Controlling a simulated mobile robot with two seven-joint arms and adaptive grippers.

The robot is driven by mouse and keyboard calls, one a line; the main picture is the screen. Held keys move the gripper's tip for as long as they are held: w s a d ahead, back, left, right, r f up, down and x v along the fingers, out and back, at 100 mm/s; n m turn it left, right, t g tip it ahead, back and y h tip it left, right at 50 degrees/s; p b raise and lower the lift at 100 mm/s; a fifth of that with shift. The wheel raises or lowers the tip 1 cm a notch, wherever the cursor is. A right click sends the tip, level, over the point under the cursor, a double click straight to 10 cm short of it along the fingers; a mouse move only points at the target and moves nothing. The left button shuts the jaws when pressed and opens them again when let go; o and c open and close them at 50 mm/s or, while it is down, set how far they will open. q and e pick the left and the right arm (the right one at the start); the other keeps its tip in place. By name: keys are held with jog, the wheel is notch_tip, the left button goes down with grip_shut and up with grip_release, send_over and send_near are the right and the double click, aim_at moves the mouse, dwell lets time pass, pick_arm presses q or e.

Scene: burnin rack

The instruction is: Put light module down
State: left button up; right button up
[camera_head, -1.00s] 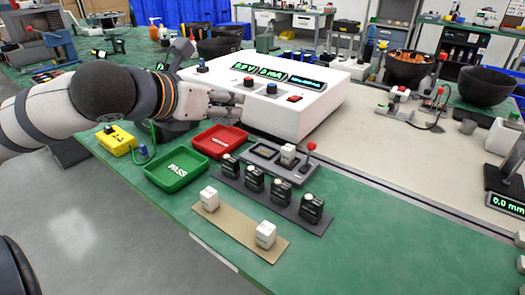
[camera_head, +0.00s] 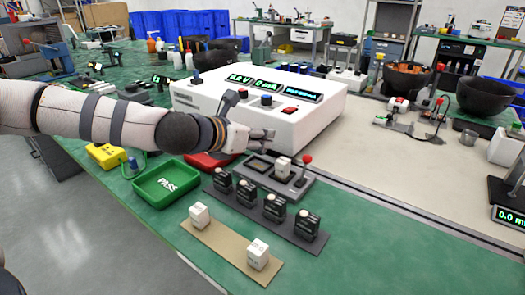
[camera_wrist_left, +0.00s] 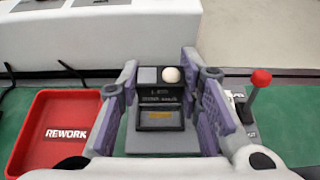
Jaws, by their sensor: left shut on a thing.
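My left gripper (camera_head: 262,138) is above the back of the grey test fixture (camera_head: 293,190), in front of the white instrument. In the left wrist view its fingers (camera_wrist_left: 168,85) are shut on a dark light module (camera_wrist_left: 160,97) with a white dome and a grey square on top. The module's gap to the fixture is unclear. The fixture's framed recess (camera_head: 258,165) looks empty; it shows in the wrist view (camera_wrist_left: 159,118) below the module. A white block (camera_head: 283,164) sits in the fixture beside the red-knobbed lever (camera_head: 304,161). My right gripper is out of view.
A green PASS tray (camera_head: 166,185) and a partly hidden red REWORK tray (camera_wrist_left: 68,130) lie left. A dark rack (camera_head: 262,218) with several black modules stands in front, then a tan strip (camera_head: 228,243) with two white blocks. The white instrument (camera_head: 300,125) is close behind.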

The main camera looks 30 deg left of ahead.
aim_at(258, 150)
pick_arm(q)
jog(key=f, duration=0.3)
jog(key=f+b, duration=0.1)
jog(key=shift+w+d+f, duration=0.1)
jog(key=shift+w+f, duration=0.2)
jog(key=shift+w, duration=0.05)
jog(key=shift+r, duration=0.3)
jog(key=shift+f, duration=0.3)
jog(key=o, duration=1.1)
jog(key=shift+r, duration=0.1)
jog(key=shift+o, duration=0.2)
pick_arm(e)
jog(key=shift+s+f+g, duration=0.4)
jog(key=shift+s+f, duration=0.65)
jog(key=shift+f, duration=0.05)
pick_arm(q)
jog(key=shift+r, duration=0.1)
jog(key=p+v, duration=0.4)
jog(key=v, duration=0.7)
jog(key=shift+r, duration=0.25)
jog(key=shift+s, duration=0.5)
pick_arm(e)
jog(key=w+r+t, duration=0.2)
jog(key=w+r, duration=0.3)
